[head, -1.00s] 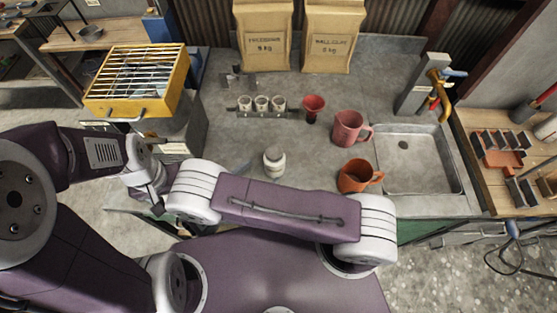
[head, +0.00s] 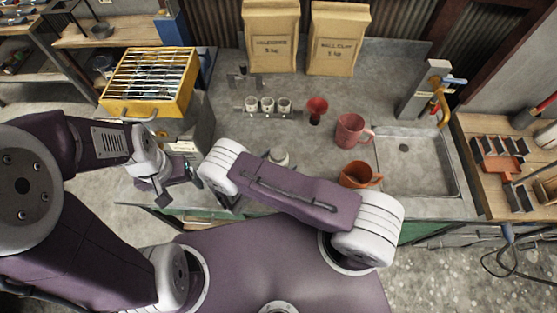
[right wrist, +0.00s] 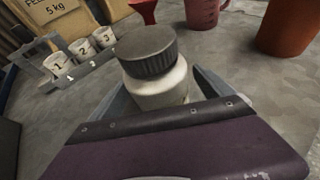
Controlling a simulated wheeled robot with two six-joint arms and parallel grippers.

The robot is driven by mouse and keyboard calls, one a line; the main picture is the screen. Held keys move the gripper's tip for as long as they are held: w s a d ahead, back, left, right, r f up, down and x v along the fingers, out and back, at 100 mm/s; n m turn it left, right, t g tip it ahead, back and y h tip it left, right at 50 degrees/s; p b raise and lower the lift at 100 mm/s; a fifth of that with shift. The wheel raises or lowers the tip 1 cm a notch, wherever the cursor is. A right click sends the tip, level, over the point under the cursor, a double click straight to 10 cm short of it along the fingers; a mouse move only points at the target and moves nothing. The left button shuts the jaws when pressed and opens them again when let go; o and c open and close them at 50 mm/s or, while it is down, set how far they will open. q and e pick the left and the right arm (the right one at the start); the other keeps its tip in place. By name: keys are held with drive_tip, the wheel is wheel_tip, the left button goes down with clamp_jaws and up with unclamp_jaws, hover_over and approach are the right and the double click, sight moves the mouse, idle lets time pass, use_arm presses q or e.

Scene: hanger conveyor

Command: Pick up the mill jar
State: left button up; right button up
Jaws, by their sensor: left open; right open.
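The mill jar (right wrist: 158,88) is a small cream-white jar with a dark ribbed lid. It stands upright on the grey worktop, and in the head view (head: 279,157) my right arm hides its lower part. In the right wrist view my right gripper (right wrist: 160,80) is open, with a grey finger on each side of the jar. I see gaps beside the jar, but its base is hidden by the gripper body. My left gripper (head: 164,196) is open and empty, off the worktop's left front.
A rack with three numbered cups (head: 267,106), a red funnel (head: 317,108), a pink mug (head: 350,130) and an orange mug (head: 358,175) stand around the jar. Two paper bags (head: 270,38) are behind. A sink (head: 420,190) is at right, a yellow grill (head: 148,80) at left.

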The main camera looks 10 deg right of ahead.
clamp_jaws()
